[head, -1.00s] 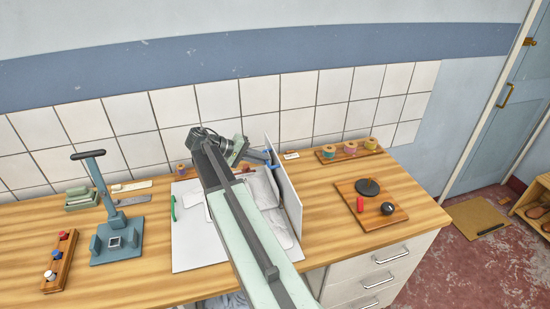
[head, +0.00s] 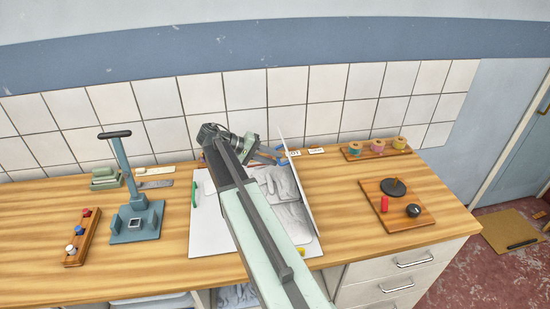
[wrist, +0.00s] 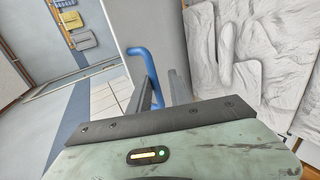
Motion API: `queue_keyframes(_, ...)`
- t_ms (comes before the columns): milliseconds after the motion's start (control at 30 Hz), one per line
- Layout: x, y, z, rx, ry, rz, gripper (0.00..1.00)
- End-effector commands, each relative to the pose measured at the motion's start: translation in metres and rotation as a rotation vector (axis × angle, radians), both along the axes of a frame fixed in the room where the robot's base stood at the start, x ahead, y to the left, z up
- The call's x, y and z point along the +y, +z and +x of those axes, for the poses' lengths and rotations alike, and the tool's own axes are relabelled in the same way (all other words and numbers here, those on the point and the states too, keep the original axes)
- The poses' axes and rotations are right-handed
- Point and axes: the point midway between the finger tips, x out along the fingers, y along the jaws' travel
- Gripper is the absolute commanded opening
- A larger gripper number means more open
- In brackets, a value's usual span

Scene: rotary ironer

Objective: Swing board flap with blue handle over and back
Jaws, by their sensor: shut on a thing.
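The white board flap (head: 296,177) stands raised, close to upright, along the right side of the white board (head: 208,234) on the table. Its blue handle (wrist: 139,62) shows in the wrist view between my gripper's fingers, and a bit of it shows in the head view (head: 268,155). My gripper (wrist: 162,92) is shut on the blue handle. In the head view my arm covers part of the board. A grey-white glove-shaped cloth (wrist: 226,50) lies on the board beside the flap.
A blue press stand (head: 136,215) and a wooden rack with knobs (head: 82,238) stand at left. A wooden board with a black disc, ball and red piece (head: 397,205) lies right of the flap, with bare table between. A spool rack (head: 376,149) stands at the back right.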

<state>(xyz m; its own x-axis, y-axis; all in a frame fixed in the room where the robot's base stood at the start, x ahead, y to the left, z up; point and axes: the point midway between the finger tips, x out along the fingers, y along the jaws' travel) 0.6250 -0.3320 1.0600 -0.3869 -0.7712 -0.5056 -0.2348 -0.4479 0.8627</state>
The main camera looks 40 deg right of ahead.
Motion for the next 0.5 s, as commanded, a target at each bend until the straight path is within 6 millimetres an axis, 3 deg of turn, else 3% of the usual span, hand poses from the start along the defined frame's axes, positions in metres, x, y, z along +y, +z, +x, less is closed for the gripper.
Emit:
queue_keyframes(33,0.0088,-0.007,0.0046,-0.007,0.01,0.027,0.0)
queue_keyframes(133,0.0087,-0.007,0.0048,-0.007,0.01,0.027,0.0)
queue_keyframes(167,0.0087,-0.0071,0.0048,-0.007,0.01,0.027,0.29)
queue_keyframes(200,0.0085,-0.007,0.0048,-0.007,0.01,0.027,0.33)
queue_keyframes(500,0.0065,-0.0064,0.0039,-0.007,0.008,0.027,0.33)
